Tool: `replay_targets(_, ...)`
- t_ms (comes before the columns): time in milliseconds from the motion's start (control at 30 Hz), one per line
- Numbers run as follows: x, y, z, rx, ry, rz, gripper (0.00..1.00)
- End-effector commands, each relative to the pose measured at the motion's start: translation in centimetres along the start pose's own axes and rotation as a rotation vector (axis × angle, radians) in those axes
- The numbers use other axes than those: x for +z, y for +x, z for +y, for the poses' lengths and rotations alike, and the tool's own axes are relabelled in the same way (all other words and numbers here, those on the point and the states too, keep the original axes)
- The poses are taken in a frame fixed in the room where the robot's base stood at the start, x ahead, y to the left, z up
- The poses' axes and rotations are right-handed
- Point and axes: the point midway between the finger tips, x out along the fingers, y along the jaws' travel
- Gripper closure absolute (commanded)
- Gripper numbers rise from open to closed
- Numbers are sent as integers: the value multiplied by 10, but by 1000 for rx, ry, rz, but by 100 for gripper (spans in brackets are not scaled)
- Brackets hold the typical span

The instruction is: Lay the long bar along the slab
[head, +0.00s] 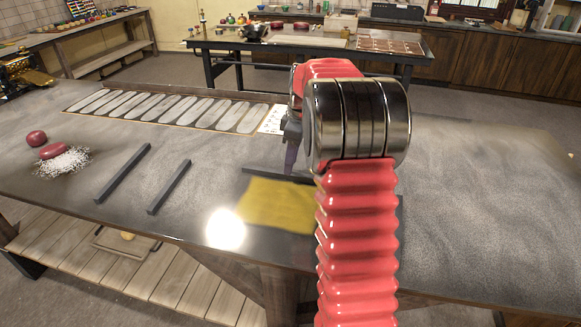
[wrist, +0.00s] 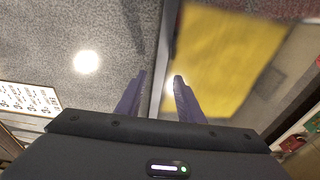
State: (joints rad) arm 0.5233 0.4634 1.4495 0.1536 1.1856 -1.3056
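A yellow slab (head: 278,205) lies flat on the dark table, partly hidden by my arm in the head view; it also shows in the wrist view (wrist: 222,55). A long dark bar (head: 262,173) lies along the slab's far edge. In the wrist view this bar (wrist: 168,35) runs beside the slab, between my fingertips. My gripper (wrist: 160,77) has purple fingers that stand apart, one on each side of the bar, with small gaps visible. In the head view my gripper (head: 291,158) is just above the bar, partly behind my arm.
Red lumps (head: 36,138) (head: 54,151) and white powder (head: 66,163) are farther left. A row of pale ovals (head: 165,107) lies along the back. The table's right side is clear.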

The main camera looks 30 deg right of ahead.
Motion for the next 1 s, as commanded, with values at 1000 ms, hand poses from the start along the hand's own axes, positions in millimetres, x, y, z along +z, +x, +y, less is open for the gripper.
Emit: replay_targets(1000,0,-88,0,0,-1,0,66)
